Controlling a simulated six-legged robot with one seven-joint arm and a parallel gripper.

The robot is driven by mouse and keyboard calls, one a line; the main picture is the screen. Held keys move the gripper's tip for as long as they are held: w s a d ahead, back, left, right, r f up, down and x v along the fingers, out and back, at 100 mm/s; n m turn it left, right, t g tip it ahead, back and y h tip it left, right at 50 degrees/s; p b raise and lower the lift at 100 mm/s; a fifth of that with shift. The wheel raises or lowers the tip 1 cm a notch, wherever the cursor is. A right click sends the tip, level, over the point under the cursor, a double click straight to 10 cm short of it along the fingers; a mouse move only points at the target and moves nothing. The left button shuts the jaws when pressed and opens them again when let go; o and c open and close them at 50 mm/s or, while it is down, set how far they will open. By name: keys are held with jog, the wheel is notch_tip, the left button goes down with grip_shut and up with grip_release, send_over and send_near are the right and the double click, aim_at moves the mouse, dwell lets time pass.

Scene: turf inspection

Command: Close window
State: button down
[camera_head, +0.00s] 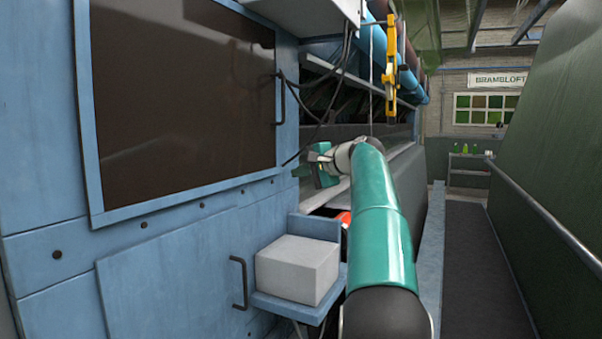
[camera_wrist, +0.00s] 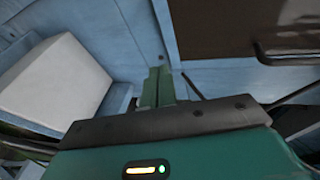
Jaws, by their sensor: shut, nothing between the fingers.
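The window (camera_head: 185,85) is a dark brown pane in a blue frame on the blue machine wall at left. Its black handle (camera_head: 281,100) is on the frame's right side. I cannot tell whether the window stands ajar. The wrist view shows part of the pane (camera_wrist: 215,22) at upper right, with a dark bar (camera_wrist: 285,60), apparently the handle, across its edge. My gripper (camera_head: 304,170) is to the right of and below the handle, apart from it. In the wrist view its green fingers (camera_wrist: 158,82) are shut and empty, pointing toward the blue wall.
A white box (camera_head: 297,268) sits on a small blue shelf below my arm. A lower panel has a black handle (camera_head: 239,282). Cables (camera_head: 318,90) hang near the window handle. A yellow part (camera_head: 390,70) hangs above my arm. A dark walkway (camera_head: 485,265) lies clear at right.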

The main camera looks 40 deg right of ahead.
jog(key=d+v, duration=0.2)
jog(key=v, duration=0.8)
jog(key=shift+d, duration=0.15)
jog(key=w+a+f+n+g, duration=0.1)
jog(key=a+f+n+g, duration=0.35)
jog(key=a, duration=1.05)
jog(key=w+a+f+n+g, duration=0.15)
jog(key=a+f, duration=0.55)
jog(key=a, duration=0.8)
jog(key=s+a+f+n+g, duration=0.1)
jog(key=s+a+f+n, duration=0.4)
jog(key=s+a+f, duration=0.4)
jog(key=s+a+f+n+g+h, duration=0.1)
jog(key=s+a+f+n, duration=0.5)
jog(key=s+a+f, duration=0.3)
jog(key=s+f, duration=0.4)
jog(key=f, duration=0.1)
jog(key=shift+f+g, duration=0.2)
jog(key=shift+g, duration=0.2)
